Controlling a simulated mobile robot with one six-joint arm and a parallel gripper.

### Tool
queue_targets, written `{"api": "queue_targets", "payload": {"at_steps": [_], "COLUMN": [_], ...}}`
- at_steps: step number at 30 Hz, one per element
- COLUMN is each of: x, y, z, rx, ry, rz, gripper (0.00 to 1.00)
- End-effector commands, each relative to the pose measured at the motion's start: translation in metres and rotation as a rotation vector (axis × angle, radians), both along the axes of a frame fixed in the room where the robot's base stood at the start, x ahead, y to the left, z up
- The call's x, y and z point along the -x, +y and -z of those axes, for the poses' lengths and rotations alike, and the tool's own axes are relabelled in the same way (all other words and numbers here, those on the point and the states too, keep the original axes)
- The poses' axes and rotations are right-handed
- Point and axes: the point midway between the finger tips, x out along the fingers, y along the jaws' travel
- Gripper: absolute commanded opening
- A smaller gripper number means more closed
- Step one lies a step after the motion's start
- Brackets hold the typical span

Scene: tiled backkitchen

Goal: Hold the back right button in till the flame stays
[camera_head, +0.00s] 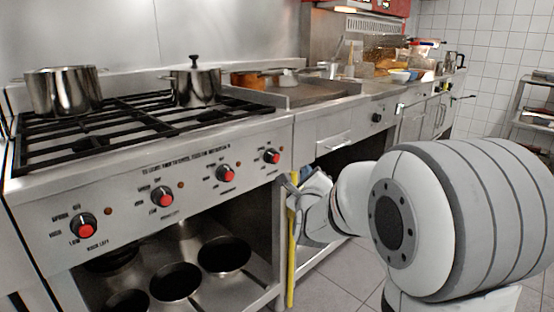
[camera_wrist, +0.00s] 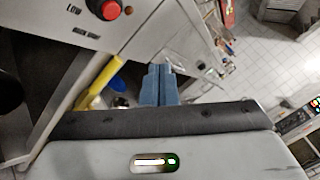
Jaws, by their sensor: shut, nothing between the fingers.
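The steel stove front carries a row of several black knobs with red button centres: far left (camera_head: 84,229), second (camera_head: 163,197), third (camera_head: 225,173) and far right (camera_head: 271,156). Their labels are too small to tell which one is back right. My gripper (camera_head: 286,181) is shut and empty, just below and right of the far-right knob, apart from it. In the wrist view its blue fingertips (camera_wrist: 158,70) are together, and one red-centred knob (camera_wrist: 106,9) shows at the upper left. No flame is visible on the burner grates (camera_head: 120,125).
A lidded pot (camera_head: 195,86) and an open pot (camera_head: 64,92) stand on the grates. A yellow upright bar or cloth (camera_head: 291,250) hangs beside my gripper. Round pans (camera_head: 224,255) sit on the shelf below. A counter with a drawer (camera_head: 333,140) continues right.

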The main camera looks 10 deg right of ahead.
Motion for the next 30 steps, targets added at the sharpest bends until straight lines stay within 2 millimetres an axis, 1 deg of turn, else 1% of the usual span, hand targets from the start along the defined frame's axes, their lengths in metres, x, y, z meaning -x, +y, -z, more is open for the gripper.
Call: {"api": "queue_targets", "payload": {"at_steps": [8, 12, 15, 21, 30], "x": [-0.03, -0.045, -0.054, -0.064, -0.066], "y": [0.023, 0.034, 0.04, 0.048, 0.049], "z": [-0.004, -0.003, 0.002, 0.001, 0.001], "rx": [0.001, 0.002, 0.0, 0.0, 0.001], "ry": [0.003, 0.003, 0.0, 0.001, 0.002], "rz": [-0.003, -0.002, -0.001, -0.001, 0.0], "gripper": [0.0, 0.0, 0.0, 0.0, 0.0]}}
